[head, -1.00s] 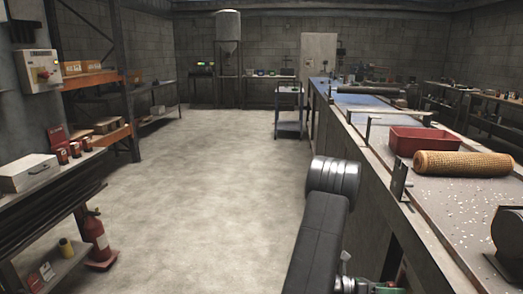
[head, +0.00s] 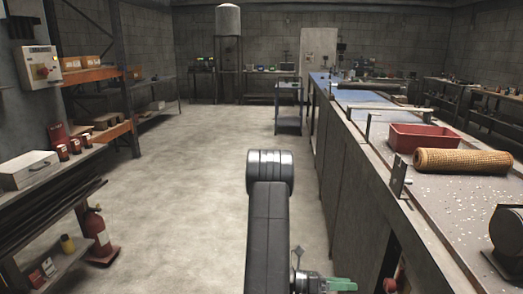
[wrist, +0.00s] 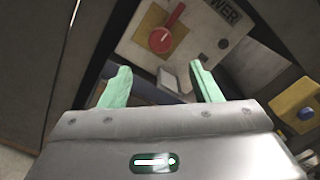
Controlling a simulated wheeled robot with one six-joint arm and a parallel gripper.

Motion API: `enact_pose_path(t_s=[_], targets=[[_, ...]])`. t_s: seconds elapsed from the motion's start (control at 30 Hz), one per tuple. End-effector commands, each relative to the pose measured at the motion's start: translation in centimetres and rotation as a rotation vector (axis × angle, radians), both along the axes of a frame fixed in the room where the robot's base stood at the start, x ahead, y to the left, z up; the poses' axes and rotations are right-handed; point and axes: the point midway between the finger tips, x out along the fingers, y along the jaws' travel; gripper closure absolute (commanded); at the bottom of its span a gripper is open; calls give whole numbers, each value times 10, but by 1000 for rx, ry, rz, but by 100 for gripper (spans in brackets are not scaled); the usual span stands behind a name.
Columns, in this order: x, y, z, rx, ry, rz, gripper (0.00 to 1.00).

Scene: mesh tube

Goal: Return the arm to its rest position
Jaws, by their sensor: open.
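My arm (head: 268,225) rises in the lower middle of the head view, over the concrete floor and left of the long workbench. My gripper shows in the wrist view (wrist: 160,88) with its two green fingers apart and nothing between them. Beyond the fingers is a panel (wrist: 205,30) with a red rotary switch (wrist: 160,40) on a yellow plate and the letters "WER". In the head view, part of the green gripper (head: 340,284) shows at the bottom, beside the bench side.
The workbench (head: 385,150) runs along the right, with a red tray (head: 425,136) and a tan mesh tube (head: 463,161) on top. Shelves (head: 60,205) and a fire extinguisher (head: 97,235) stand at the left. The floor (head: 190,180) between is clear.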

Motion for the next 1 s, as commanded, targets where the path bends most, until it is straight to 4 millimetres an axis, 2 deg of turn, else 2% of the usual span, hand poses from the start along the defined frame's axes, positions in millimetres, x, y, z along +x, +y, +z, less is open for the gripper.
enact_pose_path(t_s=[0.07, 1.0], targets=[[2, 10, 0, 0, 0, 3, 43], [-14, -117, 0, 0, -2, -4, 43]])
